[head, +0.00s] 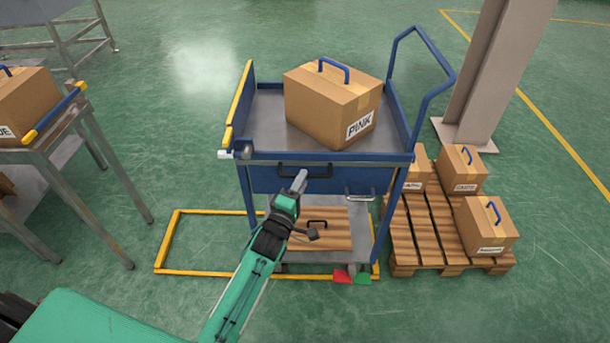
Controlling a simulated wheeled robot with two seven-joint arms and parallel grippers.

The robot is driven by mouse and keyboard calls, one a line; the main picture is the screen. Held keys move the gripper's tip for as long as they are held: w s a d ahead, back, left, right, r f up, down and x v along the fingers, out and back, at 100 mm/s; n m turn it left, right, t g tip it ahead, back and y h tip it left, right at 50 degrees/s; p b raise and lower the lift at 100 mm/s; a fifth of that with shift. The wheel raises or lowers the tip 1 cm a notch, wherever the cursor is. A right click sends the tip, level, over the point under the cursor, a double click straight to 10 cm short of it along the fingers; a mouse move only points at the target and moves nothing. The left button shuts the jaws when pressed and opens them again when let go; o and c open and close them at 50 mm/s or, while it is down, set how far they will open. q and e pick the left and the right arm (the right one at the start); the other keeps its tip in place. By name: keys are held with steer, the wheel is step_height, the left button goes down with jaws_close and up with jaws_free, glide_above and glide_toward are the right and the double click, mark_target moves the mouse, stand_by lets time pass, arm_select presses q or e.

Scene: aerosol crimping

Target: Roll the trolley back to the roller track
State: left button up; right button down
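The blue trolley (402,143) stands upright at the centre, with a grey top deck and a raised push handle (438,92) at its right. A cardboard box marked PINK (320,106) with a blue handle sits on the deck. My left gripper (299,180) is at the black handle (318,172) on the trolley's near side, overlapping its left part. I cannot tell whether its fingers are closed around the handle. My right gripper is not in view. At the left, a metal stand (88,112) with a blue and yellow end bar carries another box; no rollers are clearly visible.
A yellow floor frame (167,241) extends left from under the trolley. Red (342,276) and green (362,279) pedals show at the trolley's base. A wooden pallet (432,235) with several boxes and a pillar (492,75) stand at the right.

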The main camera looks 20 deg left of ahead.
arm_select(q)
steer(key=shift+x, duration=1.5)
jaws_close()
